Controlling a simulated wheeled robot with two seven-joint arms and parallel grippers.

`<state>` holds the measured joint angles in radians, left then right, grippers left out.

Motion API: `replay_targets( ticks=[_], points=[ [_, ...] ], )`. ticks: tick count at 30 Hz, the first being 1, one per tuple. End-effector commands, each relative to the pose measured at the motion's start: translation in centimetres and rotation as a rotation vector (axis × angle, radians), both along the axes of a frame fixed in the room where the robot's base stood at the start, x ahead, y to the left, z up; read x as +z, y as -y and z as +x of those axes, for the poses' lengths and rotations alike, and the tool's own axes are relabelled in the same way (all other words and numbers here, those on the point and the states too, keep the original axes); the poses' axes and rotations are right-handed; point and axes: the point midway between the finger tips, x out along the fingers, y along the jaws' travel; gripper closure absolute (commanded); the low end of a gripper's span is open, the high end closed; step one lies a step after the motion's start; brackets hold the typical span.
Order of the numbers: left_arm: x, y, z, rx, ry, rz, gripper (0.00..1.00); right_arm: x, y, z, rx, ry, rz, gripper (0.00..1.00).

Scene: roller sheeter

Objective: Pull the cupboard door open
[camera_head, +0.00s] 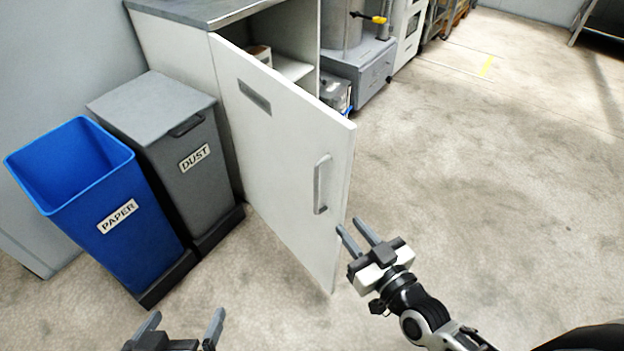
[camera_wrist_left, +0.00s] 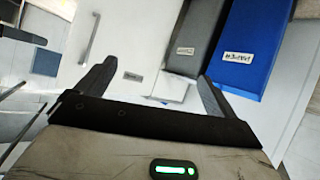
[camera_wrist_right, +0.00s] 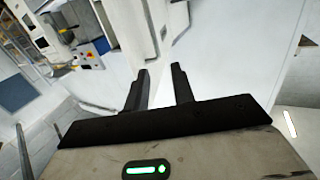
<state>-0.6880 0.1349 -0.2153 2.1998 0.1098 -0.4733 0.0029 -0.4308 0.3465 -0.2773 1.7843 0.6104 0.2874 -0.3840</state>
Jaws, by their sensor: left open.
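The white cupboard door (camera_head: 283,150) stands swung well out from the cupboard, and shelf space shows behind it. Its grey upright bar handle (camera_head: 321,184) is near the free edge; it also shows in the left wrist view (camera_wrist_left: 89,38). My right gripper (camera_head: 349,226) is just right of and below the handle, beside the door's free edge. Its fingers are apart with nothing visible between them, and the handle is not between them. My left gripper (camera_head: 187,316) is open and empty at the bottom of the head view, well away from the door.
A blue PAPER bin (camera_head: 85,200) and a grey DUST bin (camera_head: 180,150) stand left of the door. A grey machine (camera_head: 365,70) stands behind the cupboard (camera_head: 170,45). The floor (camera_head: 480,180) to the right is clear.

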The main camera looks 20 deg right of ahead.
Motion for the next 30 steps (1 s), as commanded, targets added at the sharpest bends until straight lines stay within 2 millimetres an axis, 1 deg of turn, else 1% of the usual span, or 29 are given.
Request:
replay_targets(
  ticks=[1, 3, 5, 8, 18, 21, 25, 30],
  points=[
    [-0.1, 0.0, 0.0, 0.001, 0.002, -0.004, 0.06, -0.1, 0.5, 0.5, -0.013, 0.022, -0.003, 0.75],
    [-0.1, 0.0, -0.1, 0.001, 0.000, -0.005, 0.06, 0.1, 0.8, 1.2, -0.025, 0.038, -0.002, 0.75],
    [-0.3, 0.0, -0.3, 0.002, -0.006, -0.004, 0.06, 0.2, 0.7, 1.9, -0.028, 0.041, -0.003, 0.75],
    [-0.5, 0.0, -0.6, 0.002, -0.013, -0.004, 0.06, 0.3, 0.3, 3.6, -0.026, 0.042, 0.001, 0.75],
    [-1.0, -0.1, -0.5, 0.002, -0.007, -0.001, 0.06, 0.2, -1.3, 10.8, -0.026, 0.039, 0.001, 0.75],
    [-0.9, -0.1, -0.4, 0.003, -0.001, -0.001, 0.06, 0.1, -1.7, 12.7, -0.025, 0.038, 0.000, 0.75],
    [-0.8, 0.0, -0.3, 0.002, 0.011, -0.002, 0.06, 0.1, -2.1, 14.6, -0.025, 0.037, 0.001, 0.75],
    [-0.8, 0.0, -0.2, 0.002, 0.013, -0.001, 0.06, 0.1, -2.3, 15.9, -0.025, 0.036, -0.001, 0.75]
  ],
)
